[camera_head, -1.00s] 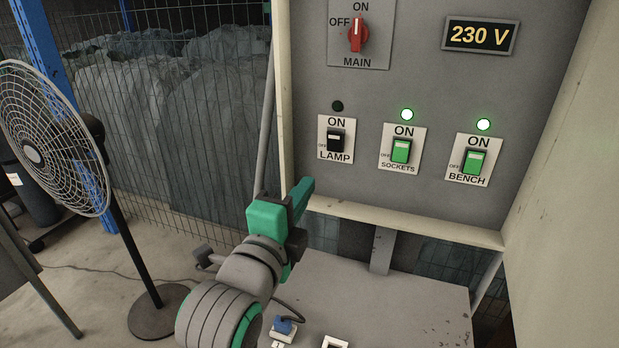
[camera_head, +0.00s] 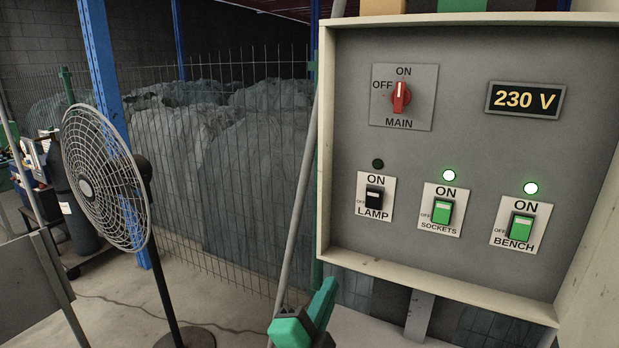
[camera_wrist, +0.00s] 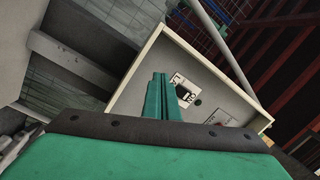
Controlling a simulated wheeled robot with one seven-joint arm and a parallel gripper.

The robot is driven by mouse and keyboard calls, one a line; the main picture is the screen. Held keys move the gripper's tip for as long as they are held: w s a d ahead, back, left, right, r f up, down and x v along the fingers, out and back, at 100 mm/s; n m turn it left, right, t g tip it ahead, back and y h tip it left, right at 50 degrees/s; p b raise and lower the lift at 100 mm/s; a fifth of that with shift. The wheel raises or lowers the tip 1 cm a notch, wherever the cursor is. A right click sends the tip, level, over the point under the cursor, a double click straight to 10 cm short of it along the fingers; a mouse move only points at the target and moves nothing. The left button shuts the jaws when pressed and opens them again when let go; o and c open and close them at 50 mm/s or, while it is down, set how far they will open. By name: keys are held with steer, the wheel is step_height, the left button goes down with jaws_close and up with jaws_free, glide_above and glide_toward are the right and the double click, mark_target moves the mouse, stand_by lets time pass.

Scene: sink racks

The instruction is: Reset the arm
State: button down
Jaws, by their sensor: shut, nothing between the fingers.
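My gripper (camera_head: 322,300) shows at the bottom of the head view, below the lower left corner of the electrical panel (camera_head: 455,165). Its green fingers are together with nothing between them, and it touches nothing that I can see. In the wrist view the closed gripper (camera_wrist: 162,80) points toward the panel, whose black lamp switch (camera_wrist: 183,92) appears just past the fingertips. Most of my arm is below the head view's edge.
The panel has a red main knob (camera_head: 401,97), a black lamp switch (camera_head: 374,197), and green sockets (camera_head: 442,211) and bench (camera_head: 521,227) switches, both lamps lit. The display (camera_head: 525,100) reads 230 V. A standing fan (camera_head: 100,185) is at left, before a wire fence (camera_head: 240,180).

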steer(key=s+a+f+n+y, duration=0.15)
steer(key=s+f+n, duration=0.25)
steer(key=f, duration=0.4)
steer(key=s+f+n+y, duration=0.2)
steer(key=s+f+n, duration=0.15)
steer(key=f, duration=0.45)
steer(key=s+a+f+n+y, duration=0.15)
steer(key=s+f+n, duration=0.3)
steer(key=f, duration=0.45)
steer(key=s+f+n+g, duration=0.1)
steer(key=s+f, duration=0.3)
steer(key=s, duration=0.8)
steer(key=s+f+n+g+y, duration=0.1)
steer(key=s+f+n, duration=0.2)
steer(key=s, duration=1)
steer(key=shift+s+a+f+n+y, duration=0.15)
steer(key=shift+a+f+n+y, duration=0.2)
steer(key=shift+f, duration=0.3)
